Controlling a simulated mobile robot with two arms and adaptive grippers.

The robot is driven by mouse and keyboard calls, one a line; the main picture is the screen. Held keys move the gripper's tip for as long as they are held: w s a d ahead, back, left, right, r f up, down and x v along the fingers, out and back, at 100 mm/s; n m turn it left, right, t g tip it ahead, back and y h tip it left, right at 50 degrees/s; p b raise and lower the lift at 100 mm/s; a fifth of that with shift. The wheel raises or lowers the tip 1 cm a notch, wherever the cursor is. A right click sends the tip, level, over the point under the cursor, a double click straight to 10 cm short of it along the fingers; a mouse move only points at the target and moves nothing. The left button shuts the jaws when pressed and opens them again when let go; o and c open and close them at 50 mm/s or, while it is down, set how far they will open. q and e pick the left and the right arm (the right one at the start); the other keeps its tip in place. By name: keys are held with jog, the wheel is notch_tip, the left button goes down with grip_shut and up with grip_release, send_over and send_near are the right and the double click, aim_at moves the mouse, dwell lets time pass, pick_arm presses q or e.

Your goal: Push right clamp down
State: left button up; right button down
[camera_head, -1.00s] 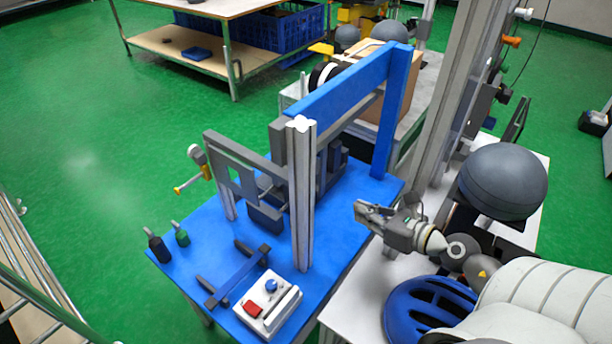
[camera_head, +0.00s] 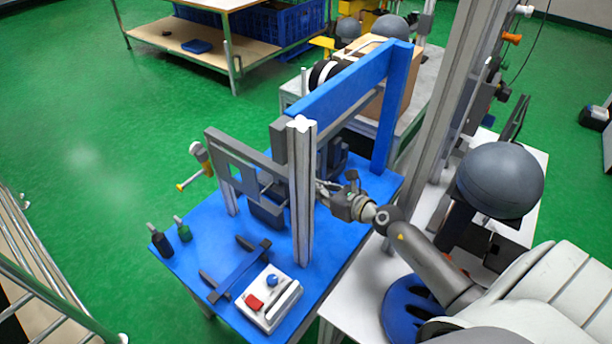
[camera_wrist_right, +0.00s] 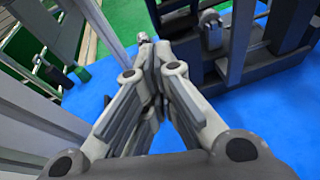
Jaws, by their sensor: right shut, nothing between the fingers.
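The drop tower (camera_head: 303,200) stands on a blue table, with grey uprights and a blue top beam. Dark grey clamp parts (camera_head: 333,158) sit low inside it, partly hidden by the front upright; I cannot tell for sure which is the right clamp. In the right wrist view, a dark grey clamp frame (camera_wrist_right: 268,45) fills the upper right, with a small grey lever-like part (camera_wrist_right: 211,32). My right gripper (camera_head: 326,190) is shut and empty, just right of the front upright and near the clamp parts; contact cannot be told. It also shows in the right wrist view (camera_wrist_right: 151,52). My left gripper is out of view.
A control box (camera_head: 269,298) with red and blue buttons is at the front of the blue table (camera_head: 345,228). Two small bottles (camera_head: 172,238) stand at its left corner.

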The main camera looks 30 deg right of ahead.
jog(key=shift+w+a+r+p, duration=0.15)
jog(key=shift+w+r+p, duration=0.1)
jog(key=shift+w, duration=0.6)
jog(key=shift+w+a+r+p, duration=0.2)
jog(key=shift+w, duration=0.6)
jog(key=shift+w+a+r+p, duration=0.15)
jog(key=shift+w+r+p, duration=0.1)
jog(key=shift+w, duration=0.6)
jog(key=w+r+p, duration=0.1)
jog(key=p, duration=0.1)
jog(key=w+a+r+p, duration=0.1)
jog(key=p, duration=0.1)
jog(key=shift+r, duration=0.25)
jog(key=shift+d+f, duration=0.1)
